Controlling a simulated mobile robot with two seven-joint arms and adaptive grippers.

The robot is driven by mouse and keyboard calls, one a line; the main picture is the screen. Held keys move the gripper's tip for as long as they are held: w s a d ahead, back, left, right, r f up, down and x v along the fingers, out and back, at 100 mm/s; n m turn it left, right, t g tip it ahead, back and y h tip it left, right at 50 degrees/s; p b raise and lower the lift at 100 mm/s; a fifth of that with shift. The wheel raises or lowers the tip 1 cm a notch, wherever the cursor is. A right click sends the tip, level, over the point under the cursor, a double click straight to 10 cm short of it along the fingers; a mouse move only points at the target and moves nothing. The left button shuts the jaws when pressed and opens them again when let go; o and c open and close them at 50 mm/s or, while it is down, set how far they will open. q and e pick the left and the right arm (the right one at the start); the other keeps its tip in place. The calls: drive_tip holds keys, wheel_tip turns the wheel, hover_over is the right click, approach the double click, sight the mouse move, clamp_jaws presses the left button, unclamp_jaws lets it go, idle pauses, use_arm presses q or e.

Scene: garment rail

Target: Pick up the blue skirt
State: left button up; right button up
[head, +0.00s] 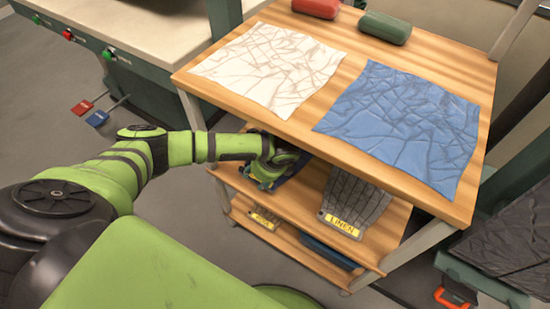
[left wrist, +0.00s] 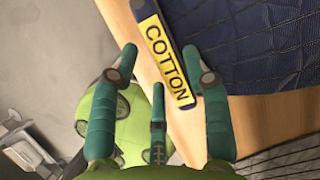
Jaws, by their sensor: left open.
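A dark blue garment with a grid of creases (left wrist: 250,45), seemingly the blue skirt, lies on the upper shelf under the tabletop. A yellow COTTON label (left wrist: 165,60) sits along its edge. In the head view only a little of the dark garment (head: 297,168) shows, behind my gripper and the tabletop edge. My left gripper (head: 265,176) is at the shelf's front. In the left wrist view its fingers (left wrist: 160,62) are spread and empty, with the label between and beyond the tips. Contact cannot be told. My right gripper is not in view.
The wooden tabletop (head: 330,53) overhangs the shelf close above my gripper. It bears a white cloth (head: 270,68), a lighter blue cloth (head: 405,120), and red (head: 316,8) and green (head: 385,27) rolls. A grey LINEN garment (head: 355,198) lies right on the same shelf.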

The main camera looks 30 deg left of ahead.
use_arm(q)
drive_tip(key=shift+a+f, duration=0.25)
drive_tip(key=shift+f, duration=0.4)
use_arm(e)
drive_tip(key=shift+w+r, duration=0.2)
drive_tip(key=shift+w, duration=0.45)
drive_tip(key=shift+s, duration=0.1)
use_arm(q)
clamp_jaws()
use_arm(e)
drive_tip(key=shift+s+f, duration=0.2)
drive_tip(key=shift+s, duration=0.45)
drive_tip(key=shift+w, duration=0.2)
